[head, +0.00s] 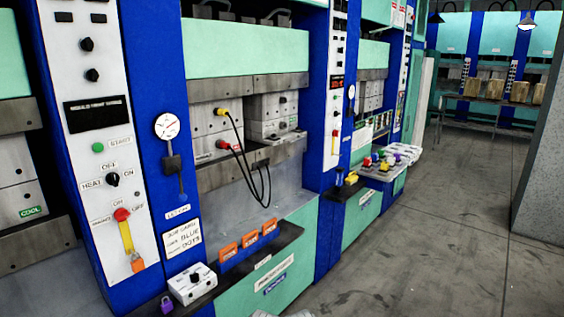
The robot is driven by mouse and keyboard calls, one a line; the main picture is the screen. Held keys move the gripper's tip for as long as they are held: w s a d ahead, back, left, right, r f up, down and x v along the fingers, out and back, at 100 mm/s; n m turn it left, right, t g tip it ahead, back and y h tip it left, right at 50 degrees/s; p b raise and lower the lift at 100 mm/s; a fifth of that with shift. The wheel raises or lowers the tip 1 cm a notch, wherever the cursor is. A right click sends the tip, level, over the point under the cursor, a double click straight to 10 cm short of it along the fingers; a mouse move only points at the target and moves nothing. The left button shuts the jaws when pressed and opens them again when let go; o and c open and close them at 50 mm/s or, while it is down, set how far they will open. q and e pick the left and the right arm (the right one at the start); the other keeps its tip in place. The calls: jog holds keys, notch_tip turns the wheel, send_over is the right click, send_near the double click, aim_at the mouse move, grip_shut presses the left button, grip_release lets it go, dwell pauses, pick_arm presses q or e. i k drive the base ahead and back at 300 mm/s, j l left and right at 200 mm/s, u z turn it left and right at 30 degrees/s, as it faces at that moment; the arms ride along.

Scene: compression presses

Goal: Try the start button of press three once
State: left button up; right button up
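Several teal and blue presses stand in a row, running away to the right. On the nearest white control panel (75,60) a round green button (98,147) sits beside the word START. Below it are a black HEAT knob (113,179) and a red switch (121,214) with a yellow part and an orange padlock (137,262) under it. A second control panel (335,60) farther right carries smaller controls. I cannot read which press is number three.
A ledge in front holds a white control box (193,284) and a purple padlock (166,305). Orange tags (249,239) stand on the ledge of the middle press. Black cables (245,160) hang there. A tray (384,172) of coloured pieces juts out farther right. The grey floor (430,250) at right is clear.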

aim_at(98, 147)
jog(key=i+u, duration=0.1)
jog(key=u, duration=0.65)
jog(key=i+u, duration=0.15)
jog(key=u, duration=0.25)
